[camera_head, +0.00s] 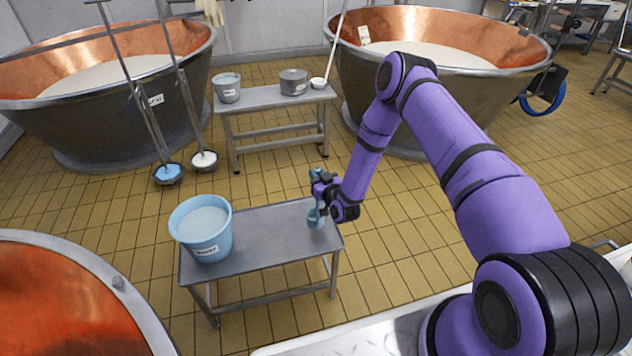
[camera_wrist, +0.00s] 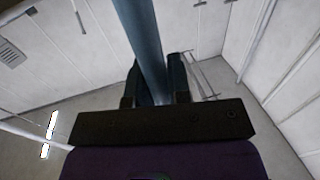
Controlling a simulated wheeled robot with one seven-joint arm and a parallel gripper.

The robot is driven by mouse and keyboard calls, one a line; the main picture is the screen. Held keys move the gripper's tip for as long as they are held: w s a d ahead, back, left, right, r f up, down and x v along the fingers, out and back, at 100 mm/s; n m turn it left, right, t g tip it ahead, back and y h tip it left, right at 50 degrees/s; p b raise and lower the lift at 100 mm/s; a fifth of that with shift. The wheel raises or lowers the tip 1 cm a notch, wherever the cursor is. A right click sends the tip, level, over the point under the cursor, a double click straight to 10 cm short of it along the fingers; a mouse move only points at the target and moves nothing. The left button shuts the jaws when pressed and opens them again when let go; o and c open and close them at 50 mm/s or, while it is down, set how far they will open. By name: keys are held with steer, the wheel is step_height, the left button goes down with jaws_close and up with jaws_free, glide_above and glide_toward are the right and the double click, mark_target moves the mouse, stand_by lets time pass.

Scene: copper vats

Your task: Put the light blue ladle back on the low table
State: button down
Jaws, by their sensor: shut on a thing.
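The light blue ladle (camera_head: 316,220) has its cup low over the right end of the grey metal low table (camera_head: 265,235). My gripper (camera_head: 320,192) is shut on its handle above the cup. I cannot tell whether the cup touches the tabletop. In the wrist view the ladle's blue handle (camera_wrist: 140,35) runs between the two dark fingers of my gripper (camera_wrist: 156,88). The cup is out of that view.
A light blue bucket (camera_head: 203,243) of white liquid stands on the table's left part. Another metal table (camera_head: 270,97) with a grey bucket (camera_head: 227,92) and a pot (camera_head: 293,85) stands behind. Copper vats (camera_head: 110,110) surround it. The tabletop's middle is clear.

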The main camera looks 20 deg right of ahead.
steer(key=shift+w+f, duration=0.25)
steer(key=shift+f, duration=0.65)
steer(key=shift+w+f, duration=0.25)
steer(key=shift+f, duration=0.75)
steer(key=c, duration=1.1)
jaws_free()
steer(key=shift+o, duration=0.2)
